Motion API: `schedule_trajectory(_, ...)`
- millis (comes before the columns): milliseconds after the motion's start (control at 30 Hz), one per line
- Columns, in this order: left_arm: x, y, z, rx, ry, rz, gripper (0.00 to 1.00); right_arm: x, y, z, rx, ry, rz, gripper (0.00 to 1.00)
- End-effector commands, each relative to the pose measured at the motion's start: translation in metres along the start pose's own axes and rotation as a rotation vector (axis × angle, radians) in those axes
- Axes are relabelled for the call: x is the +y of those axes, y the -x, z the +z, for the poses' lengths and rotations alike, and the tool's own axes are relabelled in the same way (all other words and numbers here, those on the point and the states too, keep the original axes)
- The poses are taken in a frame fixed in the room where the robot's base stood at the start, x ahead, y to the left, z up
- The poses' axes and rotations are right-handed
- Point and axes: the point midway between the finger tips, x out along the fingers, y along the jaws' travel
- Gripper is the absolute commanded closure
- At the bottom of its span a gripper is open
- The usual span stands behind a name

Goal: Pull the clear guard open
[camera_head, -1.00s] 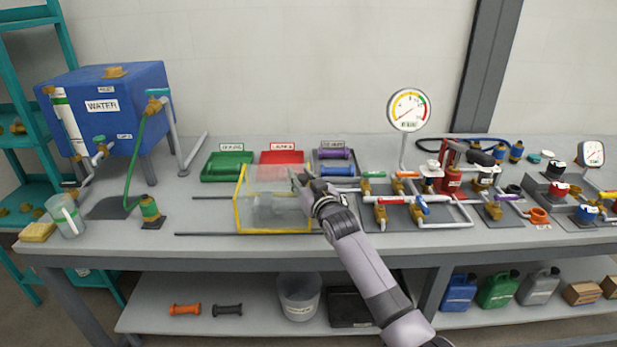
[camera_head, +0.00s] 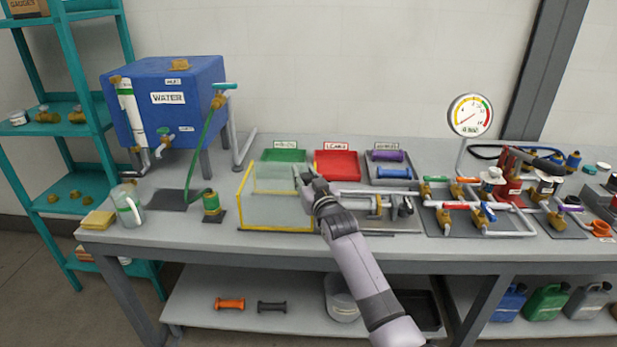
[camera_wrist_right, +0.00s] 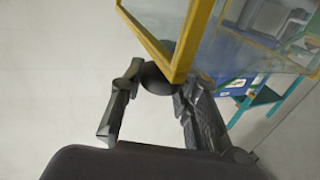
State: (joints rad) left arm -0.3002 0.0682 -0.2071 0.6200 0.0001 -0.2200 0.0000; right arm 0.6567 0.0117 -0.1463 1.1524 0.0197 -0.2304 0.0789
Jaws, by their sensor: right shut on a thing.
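The clear guard (camera_head: 277,228), a transparent box with yellow edges, stands on the bench left of the pump shaft parts (camera_head: 378,206), which lie uncovered. It also shows in the right wrist view (camera_wrist_right: 184,42) with its yellow frame close by. My right gripper (camera_head: 305,178) is at the guard's right end. In the right wrist view, its fingers (camera_wrist_right: 155,88) are shut around a dark round knob (camera_wrist_right: 157,75) at the guard's yellow corner. The arm hides part of the guard's right end. My left gripper is not in view.
The green hose's brass fitting (camera_head: 211,203) stands just left of the guard. A jug (camera_head: 128,208) and blue water tank (camera_head: 168,105) are further left. Green (camera_head: 284,155) and red (camera_head: 338,164) trays lie behind. Valve piping (camera_head: 470,215) is on the right.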

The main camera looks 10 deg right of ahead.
Motion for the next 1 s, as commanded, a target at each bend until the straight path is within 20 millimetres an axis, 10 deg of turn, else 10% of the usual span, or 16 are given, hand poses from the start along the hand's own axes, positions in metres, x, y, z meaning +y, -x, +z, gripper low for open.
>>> schedule_trajectory(167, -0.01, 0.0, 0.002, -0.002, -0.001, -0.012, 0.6, 0.001, 0.0, 0.002, -0.003, -0.001, 0.002, 1.0)
schedule_trajectory(200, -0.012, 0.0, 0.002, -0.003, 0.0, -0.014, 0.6, 0.001, 0.0, 0.002, -0.003, -0.001, 0.002, 0.68)
schedule_trajectory(433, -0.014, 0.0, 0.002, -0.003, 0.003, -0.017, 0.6, 0.002, 0.0, 0.001, -0.003, 0.0, 0.002, 0.53)
schedule_trajectory(1000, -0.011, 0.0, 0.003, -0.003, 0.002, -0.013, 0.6, 0.002, 0.018, 0.002, -0.002, 0.0, 0.002, 0.51)
